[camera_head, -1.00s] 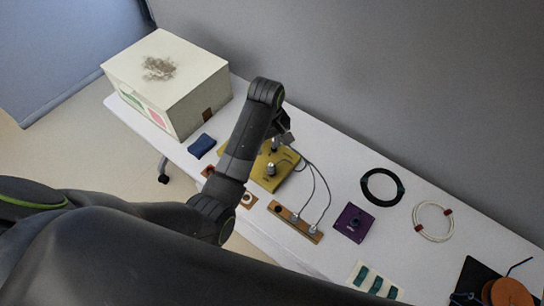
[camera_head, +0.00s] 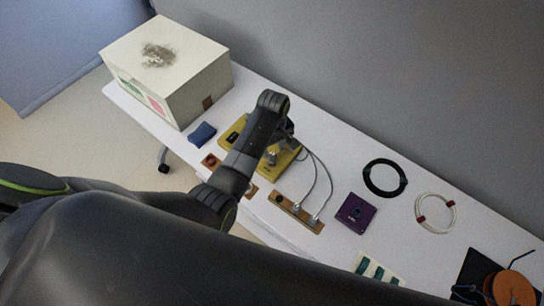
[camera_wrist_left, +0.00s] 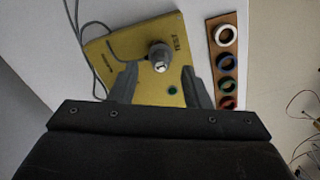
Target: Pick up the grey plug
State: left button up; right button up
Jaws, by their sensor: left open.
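The yellow board (camera_head: 285,160) lies on the white table, partly hidden by my left arm in the head view. In the left wrist view, the grey plug (camera_wrist_left: 160,57) stands out from the yellow board (camera_wrist_left: 125,45), with a pale tip facing the camera. A small grey part, likely this plug (camera_head: 271,157), shows beside my left wrist in the head view. My left gripper (camera_wrist_left: 160,82) is open and empty, pointing at the board. The plug appears between and slightly beyond its fingertips. I cannot tell how far above the board the fingers are. My right gripper is not in view.
A brown strip (camera_head: 283,203) with two cable plugs has grey cables running towards the board. A brown strip with coloured rings (camera_wrist_left: 227,63) lies beside the board. A cream box (camera_head: 190,95), blue cloth (camera_head: 202,134), purple plate (camera_head: 355,213) and black cable ring (camera_head: 384,178) are around.

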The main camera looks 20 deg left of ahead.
aim_at(272, 154)
pick_arm(q)
jog(key=shift+f, duration=0.75)
jog(key=shift+a+f+p, duration=0.15)
jog(key=shift+f+p, duration=0.35)
jog(key=shift+f, duration=1.55)
jog(key=c, duration=0.9)
jog(key=shift+r, duration=0.1)
jog(key=shift+r+b, duration=0.4)
jog(key=shift+r, duration=4.55)
